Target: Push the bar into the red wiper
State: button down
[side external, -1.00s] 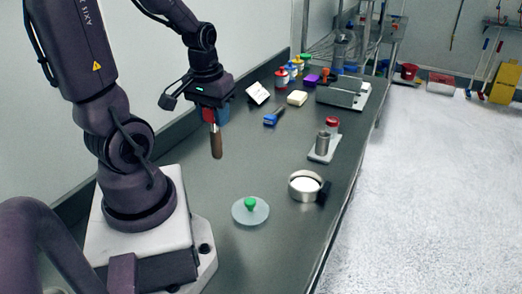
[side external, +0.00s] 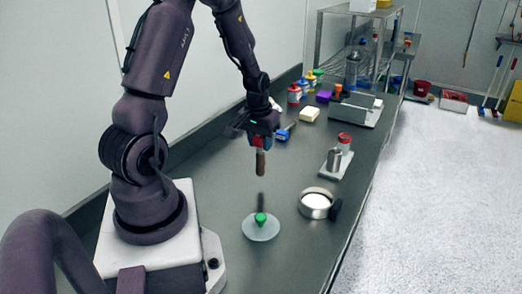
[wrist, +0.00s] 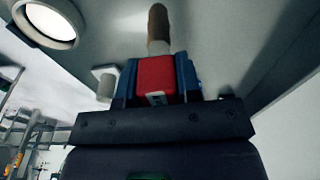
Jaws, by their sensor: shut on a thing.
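My gripper (side external: 261,146) is shut on a red piece, with blue jaw sides on either side of it in the wrist view. I take this red piece (wrist: 157,77) to be the wiper. A brown bar (side external: 261,164) extends downward from it in the side view. The bar also shows in the wrist view (wrist: 158,25), projecting from the red piece. The bar hangs upright above the bench, touching nothing below.
A clear disc (side external: 261,230) with a green knob lies below my gripper. A round sieve (side external: 316,204) is to its right. A plate holds a grey cylinder (side external: 334,159) and a red-topped jar (side external: 344,142). Several bottles and a metal machine (side external: 354,112) stand farther back.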

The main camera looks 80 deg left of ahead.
aim_at(261, 151)
jog(key=shift+a+f, duration=0.1)
jog(key=shift+f, duration=1.5)
jog(key=shift+f, duration=0.1)
jog(key=c, duration=0.8)
grip_release()
